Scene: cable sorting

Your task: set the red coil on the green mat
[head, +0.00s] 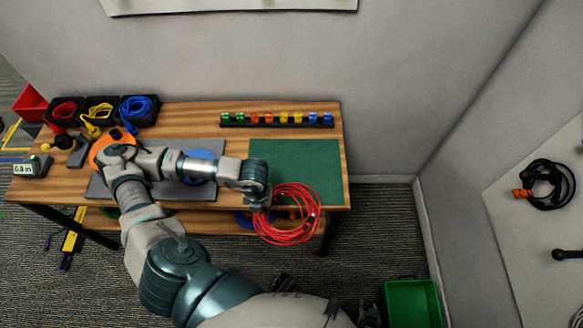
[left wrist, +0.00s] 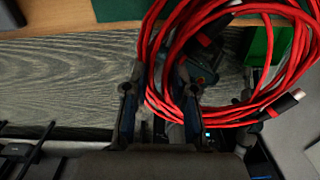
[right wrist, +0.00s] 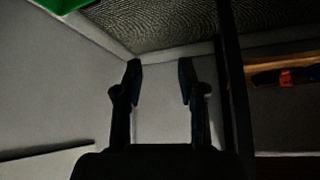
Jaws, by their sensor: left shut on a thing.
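The red coil (head: 287,238) hangs at the table's front edge and overlaps the lower edge of the green mat (head: 300,165) in the head view. My left gripper (left wrist: 158,90) is shut on the red coil; its loops (left wrist: 195,35) lie across and beyond the fingers in the left wrist view. In the head view the left fingers are mostly hidden by the wrist and coil. The mat is bare apart from this overlap, and a strip of it (left wrist: 105,9) shows at the top of the left wrist view. My right gripper (right wrist: 158,75) is open and empty, low before wall and floor.
A rack of coloured connectors (head: 277,120) stands behind the mat. A grey mat (head: 175,190) with a blue coil (head: 199,157) lies left, under my arm. Bins of coils (head: 98,112) stand at the back left. A green crate (head: 412,303) stands on the floor at right.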

